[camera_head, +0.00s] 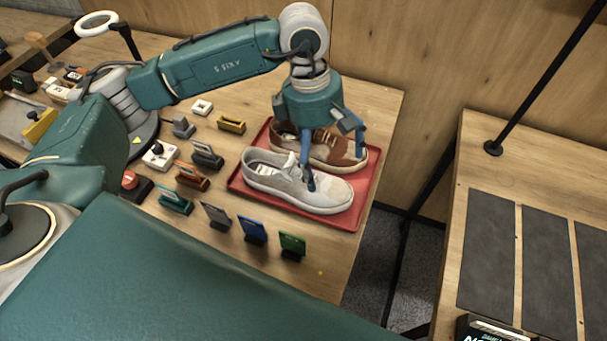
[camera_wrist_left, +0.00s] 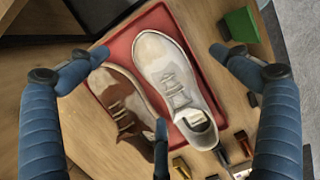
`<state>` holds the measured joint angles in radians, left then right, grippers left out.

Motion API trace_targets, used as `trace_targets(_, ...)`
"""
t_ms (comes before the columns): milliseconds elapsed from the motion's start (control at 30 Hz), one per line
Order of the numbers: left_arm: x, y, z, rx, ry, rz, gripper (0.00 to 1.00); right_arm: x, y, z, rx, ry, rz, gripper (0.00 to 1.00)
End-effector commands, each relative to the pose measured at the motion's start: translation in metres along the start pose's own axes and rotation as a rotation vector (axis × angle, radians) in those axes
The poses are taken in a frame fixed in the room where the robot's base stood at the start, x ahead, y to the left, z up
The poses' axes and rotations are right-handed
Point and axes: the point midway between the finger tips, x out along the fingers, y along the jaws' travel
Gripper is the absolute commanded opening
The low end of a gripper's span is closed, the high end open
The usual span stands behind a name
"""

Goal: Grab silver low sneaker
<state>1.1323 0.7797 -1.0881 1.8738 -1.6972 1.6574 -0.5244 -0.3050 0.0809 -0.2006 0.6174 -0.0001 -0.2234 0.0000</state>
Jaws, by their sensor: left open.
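The silver low sneaker (camera_head: 321,193) is a light grey low shoe with laces. It lies on a red tray (camera_head: 355,218), in front of a brown and white sneaker (camera_head: 337,151). My left gripper (camera_head: 335,165) is open and points down over the two shoes, its blue fingers partly covering them. In the left wrist view the silver sneaker (camera_wrist_left: 158,55) lies between the spread fingers of the gripper (camera_wrist_left: 160,56), with the brown sneaker (camera_wrist_left: 120,93) to its left. A third finger shows low in that view. I cannot tell whether any finger touches a shoe. My right gripper is out of view.
Small coloured blocks and card-like holders stand left of and before the tray, including a yellow one (camera_head: 231,124), a blue one (camera_head: 253,230) and a green one (camera_head: 292,244). A second table (camera_head: 475,160) with dark panels stands to the right, across a gap.

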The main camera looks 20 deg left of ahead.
Motion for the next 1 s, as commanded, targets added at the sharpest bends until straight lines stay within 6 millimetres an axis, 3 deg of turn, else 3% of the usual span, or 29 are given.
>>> trace_targets(33, -0.005, 0.007, -0.023, -0.007, 0.072, 0.016, 1.00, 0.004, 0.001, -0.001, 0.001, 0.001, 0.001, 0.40)
trace_targets(100, -0.012, 0.012, -0.044, -0.014, 0.142, 0.025, 1.00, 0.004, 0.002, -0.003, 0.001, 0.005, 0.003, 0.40)
trace_targets(200, -0.013, 0.014, -0.059, -0.022, 0.190, 0.028, 1.00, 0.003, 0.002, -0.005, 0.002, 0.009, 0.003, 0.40)
trace_targets(500, 0.028, 0.015, -0.070, -0.023, 0.199, 0.027, 1.00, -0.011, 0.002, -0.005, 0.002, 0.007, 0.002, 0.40)
trace_targets(633, 0.036, 0.016, -0.071, -0.022, 0.197, 0.029, 1.00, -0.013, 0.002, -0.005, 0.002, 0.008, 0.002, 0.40)
trace_targets(867, 0.062, 0.017, -0.083, -0.024, 0.198, 0.025, 1.00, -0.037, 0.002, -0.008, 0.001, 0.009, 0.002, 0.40)
trace_targets(1000, 0.081, 0.018, -0.086, -0.022, 0.196, 0.027, 1.00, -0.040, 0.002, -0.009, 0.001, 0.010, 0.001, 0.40)
